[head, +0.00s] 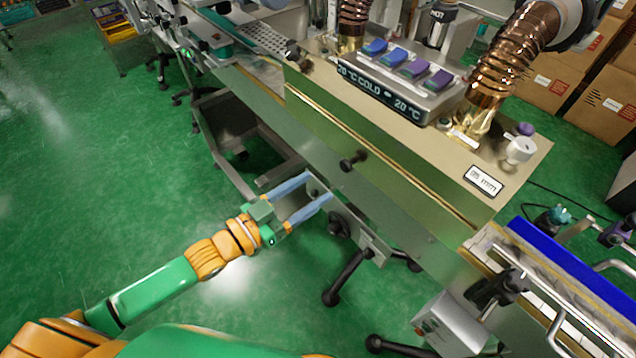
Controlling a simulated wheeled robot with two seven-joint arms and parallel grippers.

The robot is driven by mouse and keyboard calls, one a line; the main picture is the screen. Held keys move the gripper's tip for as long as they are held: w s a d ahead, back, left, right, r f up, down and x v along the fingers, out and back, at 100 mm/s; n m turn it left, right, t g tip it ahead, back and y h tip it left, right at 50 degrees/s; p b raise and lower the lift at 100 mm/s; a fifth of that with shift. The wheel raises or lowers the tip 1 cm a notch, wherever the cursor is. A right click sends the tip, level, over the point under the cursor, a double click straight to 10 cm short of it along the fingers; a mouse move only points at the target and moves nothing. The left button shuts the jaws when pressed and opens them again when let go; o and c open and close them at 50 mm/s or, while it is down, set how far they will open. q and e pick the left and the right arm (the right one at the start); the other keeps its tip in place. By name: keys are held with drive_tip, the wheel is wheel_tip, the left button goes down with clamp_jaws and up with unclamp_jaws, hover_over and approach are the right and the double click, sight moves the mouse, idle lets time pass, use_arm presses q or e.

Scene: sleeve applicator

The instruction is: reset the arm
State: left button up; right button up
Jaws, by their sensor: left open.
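My left arm, green and orange, comes in from the lower left in the head view. Its left gripper (318,187) has two blue-grey fingers spread apart with nothing between them. It is in front of the lower side of the sleeve applicator machine (400,165), over the green floor. Whether the fingertips touch the machine's frame cannot be told. My right gripper is not in view.
The machine's top carries a temperature display (385,92) with blue and purple buttons, and copper hoses (505,65). A blue guide (570,265) and metal rails lie at lower right. Cardboard boxes (548,85) stand behind. The green floor (90,170) at left is open.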

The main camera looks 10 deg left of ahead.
use_arm(q)
drive_tip(key=s+a+f+n+g+y, duration=0.2)
drive_tip(key=a+f+y, duration=0.25)
drive_tip(key=f, duration=0.85)
drive_tip(key=s+a+f+n+g+y, duration=0.2)
drive_tip(key=a+f+y, duration=0.3)
drive_tip(key=f, duration=0.7)
drive_tip(key=s+f+g, duration=0.3)
drive_tip(key=s+f, duration=0.2)
drive_tip(key=s, duration=0.4)
drive_tip(key=s+f+g+y, duration=0.1)
drive_tip(key=s+f+g, duration=0.2)
drive_tip(key=s, duration=0.6)
drive_tip(key=s+f+n+g, duration=0.1)
drive_tip(key=s+f+g, duration=0.2)
drive_tip(key=s+f, duration=0.5)
drive_tip(key=shift+s+d, duration=0.3)
drive_tip(key=shift+s, duration=0.6)
drive_tip(key=shift+y, duration=0.25)
